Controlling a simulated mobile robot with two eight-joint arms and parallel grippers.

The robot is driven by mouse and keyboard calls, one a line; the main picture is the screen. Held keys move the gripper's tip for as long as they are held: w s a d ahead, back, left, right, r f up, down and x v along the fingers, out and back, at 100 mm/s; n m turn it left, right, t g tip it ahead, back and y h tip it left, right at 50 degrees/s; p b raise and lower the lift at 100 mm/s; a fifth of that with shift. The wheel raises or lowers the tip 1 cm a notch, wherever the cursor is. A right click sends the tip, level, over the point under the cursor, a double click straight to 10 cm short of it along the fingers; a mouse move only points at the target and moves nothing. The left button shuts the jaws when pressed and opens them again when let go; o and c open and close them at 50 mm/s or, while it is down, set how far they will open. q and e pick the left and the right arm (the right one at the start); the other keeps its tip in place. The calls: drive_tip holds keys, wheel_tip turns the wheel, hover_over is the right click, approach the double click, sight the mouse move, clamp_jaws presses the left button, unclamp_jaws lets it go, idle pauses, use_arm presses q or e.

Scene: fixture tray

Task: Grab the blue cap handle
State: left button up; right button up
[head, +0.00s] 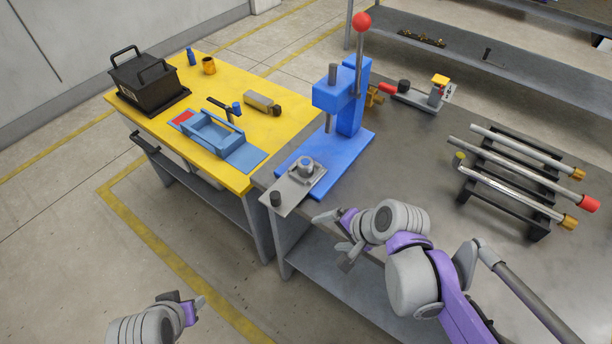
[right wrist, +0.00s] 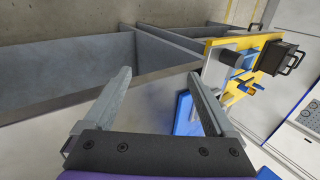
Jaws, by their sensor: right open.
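A small tool with a black handle and a blue end (head: 236,109) lies on the yellow tabletop, behind the blue tray; it is the closest match I see to a blue cap handle. A small blue bottle (head: 191,57) stands at the back of that table. My right gripper (head: 336,239) is open and empty, just off the grey bench's front edge, well right of and nearer than the tool. Its spread fingers also show in the right wrist view (right wrist: 160,76), with nothing between them. My left gripper (head: 182,303) is low at the bottom left, away from both tables; its fingers are unclear.
A blue press (head: 350,105) with a red-knobbed lever stands on the grey bench. A grey fixture plate (head: 293,188) overhangs its front corner. A rack of rods (head: 515,190) is at right. The yellow table holds a black box (head: 145,78), orange mug (head: 209,66) and blue tray (head: 246,157).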

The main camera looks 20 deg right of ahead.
sight(307, 162)
drive_tip(key=w+m, duration=0.2)
drive_tip(key=w+d+m+y, duration=0.1)
drive_tip(key=w+m, duration=0.2)
drive_tip(key=w+d+r+m+t+y+b, duration=0.1)
drive_tip(key=w+m, duration=0.2)
drive_tip(key=w+d+r+m+t+y, duration=0.1)
drive_tip(key=m, duration=0.2)
drive_tip(key=w+d+r+m+t, duration=0.1)
drive_tip(key=w+d+m, duration=0.1)
drive_tip(key=m, duration=0.1)
drive_tip(key=w+d+r+m+t+y+b, duration=0.1)
drive_tip(key=w+m, duration=0.1)
drive_tip(key=shift+w+d+r+m+t+y, duration=0.2)
drive_tip(key=shift+w+d+m+t+y, duration=0.1)
drive_tip(key=shift+m, duration=0.1)
drive_tip(key=x, duration=0.4)
drive_tip(key=shift+w+a+r, duration=0.1)
drive_tip(key=shift+w+a, duration=0.15)
drive_tip(key=x, duration=0.5)
drive_tip(key=shift+a+r, duration=0.1)
drive_tip(key=shift+a, duration=0.45)
drive_tip(key=shift+w+a, duration=0.1)
drive_tip(key=shift+w, duration=0.2)
use_arm(q)
wheel_tip(307, 162, down, 2)
drive_tip(key=shift+f, duration=0.25)
use_arm(e)
drive_tip(key=shift+c, duration=0.3)
clamp_jaws()
